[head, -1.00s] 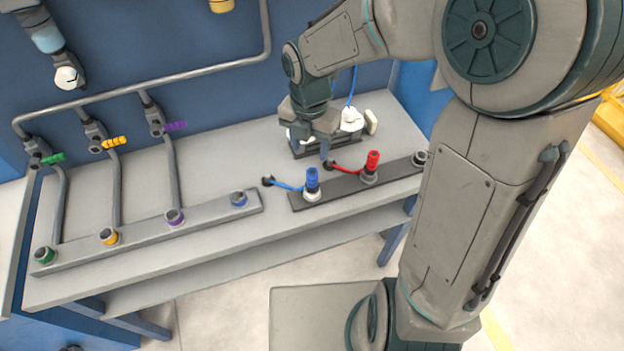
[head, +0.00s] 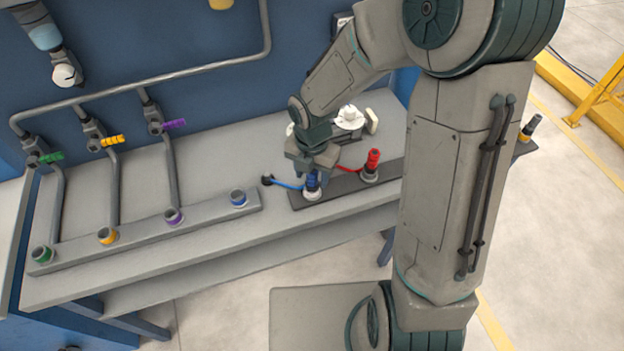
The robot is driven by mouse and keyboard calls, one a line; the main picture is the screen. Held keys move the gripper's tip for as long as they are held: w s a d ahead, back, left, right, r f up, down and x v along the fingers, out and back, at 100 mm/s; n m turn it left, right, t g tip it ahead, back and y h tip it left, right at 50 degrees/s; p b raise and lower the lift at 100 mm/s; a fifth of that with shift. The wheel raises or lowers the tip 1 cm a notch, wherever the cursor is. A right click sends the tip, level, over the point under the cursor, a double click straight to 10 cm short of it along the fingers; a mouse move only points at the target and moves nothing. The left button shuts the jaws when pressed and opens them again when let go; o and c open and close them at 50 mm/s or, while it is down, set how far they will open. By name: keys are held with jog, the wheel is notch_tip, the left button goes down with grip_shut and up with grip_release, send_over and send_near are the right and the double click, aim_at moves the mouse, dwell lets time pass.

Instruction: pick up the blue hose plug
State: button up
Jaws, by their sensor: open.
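The blue hose plug (head: 312,181) stands upright in a pale socket (head: 312,194) on the dark strip at the bench's front edge. A short blue hose (head: 287,185) runs from it to the left. My gripper (head: 313,174) points down at the plug, with its fingers around or just beside the plug's upper part. The jaws are open. The fingers partly hide the plug, and I cannot tell whether they touch it.
A red hose plug (head: 372,162) stands close on the right on the same dark strip (head: 340,187). A grey strip with green, yellow, purple and blue-ringed sockets (head: 239,198) lies to the left. White fittings (head: 350,118) sit behind my gripper. The bench middle (head: 225,150) is clear.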

grip_shut()
jog(key=shift+r, duration=0.15)
notch_tip(320, 180, up, 4)
jog(key=shift+w+r+p, duration=0.1)
jog(key=shift+r+p, duration=0.1)
jog(key=shift+p, duration=0.1)
jog(key=s+d+r, duration=0.1)
jog(key=d+r, duration=0.2)
jog(key=d, duration=0.2)
jog(key=s+d+r+p, duration=0.1)
jog(key=s+d+r, duration=0.1)
jog(key=d, duration=0.4)
jog(key=shift+d+r, duration=0.15)
jog(key=shift+r, duration=0.55)
jog(key=shift+s, duration=0.1)
notch_tip(320, 180, up, 8)
jog(key=p, duration=0.8)
